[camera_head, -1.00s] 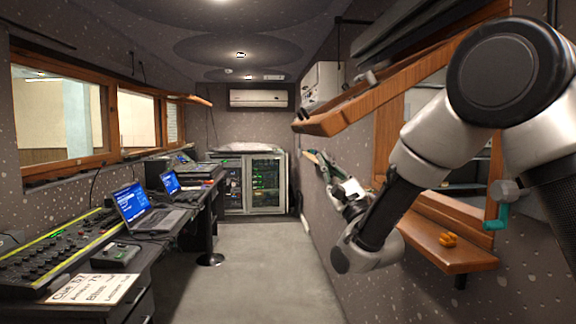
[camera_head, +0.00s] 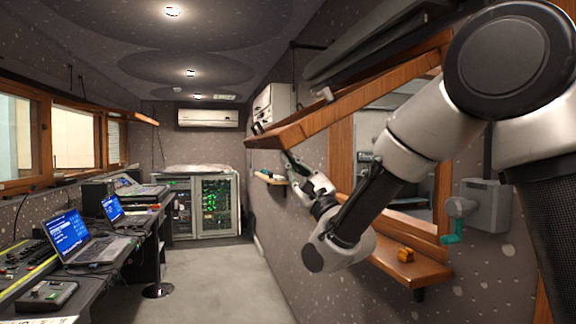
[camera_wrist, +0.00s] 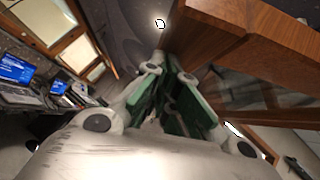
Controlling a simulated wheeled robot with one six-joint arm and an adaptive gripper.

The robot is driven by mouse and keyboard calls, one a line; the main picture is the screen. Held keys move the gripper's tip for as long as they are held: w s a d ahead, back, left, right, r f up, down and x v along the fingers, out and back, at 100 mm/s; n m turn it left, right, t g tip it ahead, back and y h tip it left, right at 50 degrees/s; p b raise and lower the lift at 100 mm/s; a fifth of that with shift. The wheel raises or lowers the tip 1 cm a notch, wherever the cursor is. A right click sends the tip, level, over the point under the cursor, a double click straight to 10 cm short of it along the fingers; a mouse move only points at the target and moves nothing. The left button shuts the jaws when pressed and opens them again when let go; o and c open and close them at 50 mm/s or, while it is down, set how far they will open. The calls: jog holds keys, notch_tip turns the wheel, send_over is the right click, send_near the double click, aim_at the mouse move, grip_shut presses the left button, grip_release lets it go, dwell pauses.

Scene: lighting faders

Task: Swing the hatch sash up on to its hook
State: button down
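The hatch sash (camera_head: 345,106) is a wooden frame tilted up above the opening in the right wall. Its near bar also fills the upper right of the wrist view (camera_wrist: 245,35). My gripper (camera_head: 288,157) is just below the sash's lower, outer bar in the head view; I cannot tell whether it touches. In the wrist view, its two green-padded fingers (camera_wrist: 172,78) stand apart with a dark gap between them, the sash to their right. Nothing is clearly held. I cannot clearly make out the hook; a small grey fitting (camera_head: 325,94) shows at the sash's upper side.
A desk with laptops (camera_head: 75,240) lines the left. The floor (camera_head: 215,285) is clear.

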jog(key=s+a+r+m+t+h, duration=0.1)
jog(key=a+r+m+t+h, duration=0.2)
jog(key=r, duration=0.7)
jog(key=s+a+r+m+t+h, duration=0.1)
jog(key=a+r+m+t+h, duration=0.2)
jog(key=r+m, duration=0.4)
notch_tip(320, 180, up, 3)
jog(key=a+h, duration=0.1)
jog(key=a, duration=0.1)
jog(key=shift+s+a+m+h, duration=0.25)
jog(key=shift+a+m+h, duration=0.05)
jog(key=shift+a+h, duration=0.1)
jog(key=shift+f, duration=0.15)
